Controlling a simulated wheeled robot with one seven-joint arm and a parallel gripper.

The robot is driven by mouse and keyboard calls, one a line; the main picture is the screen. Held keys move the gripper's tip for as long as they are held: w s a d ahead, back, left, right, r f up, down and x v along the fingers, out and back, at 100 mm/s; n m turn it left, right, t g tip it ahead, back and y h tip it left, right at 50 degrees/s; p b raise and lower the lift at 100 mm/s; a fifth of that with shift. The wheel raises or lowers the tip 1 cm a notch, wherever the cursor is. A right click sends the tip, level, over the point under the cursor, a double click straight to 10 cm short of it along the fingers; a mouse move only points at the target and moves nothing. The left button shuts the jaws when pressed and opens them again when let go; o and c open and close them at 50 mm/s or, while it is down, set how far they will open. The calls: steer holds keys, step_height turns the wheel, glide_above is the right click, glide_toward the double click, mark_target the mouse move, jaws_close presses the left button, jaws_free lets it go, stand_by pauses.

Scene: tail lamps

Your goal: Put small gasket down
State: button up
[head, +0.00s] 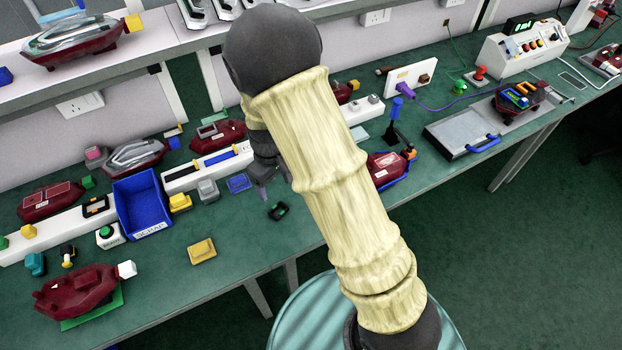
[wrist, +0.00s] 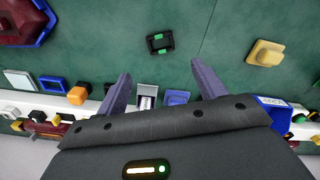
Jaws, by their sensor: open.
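A small black rectangular frame with green ends, which looks like the small gasket (head: 278,211), lies flat on the green bench top near its front edge. In the wrist view the gasket (wrist: 160,43) is beyond my fingertips, roughly centred between them, and apart from both. My gripper (head: 268,188) is above the bench, partly hidden behind my arm in the head view. In the wrist view my gripper (wrist: 160,68) has its two purple-grey fingers spread wide with nothing between them.
A yellow block (head: 201,250) lies left of the gasket. A blue square piece (head: 239,183), a grey block (head: 208,190) and a blue scrap bin (head: 141,207) stand behind and left. A dark red lamp (wrist: 18,22) is at the wrist view's left. Bench around the gasket is clear.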

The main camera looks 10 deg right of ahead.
steer(key=s+d+r+m+t, duration=0.2)
steer(key=s+d+r+m, duration=0.5)
steer(key=s+d+r, duration=0.5)
steer(key=shift+s+d+r+m+t, duration=0.3)
steer(key=shift+d+r, duration=0.2)
steer(key=shift+d, duration=0.3)
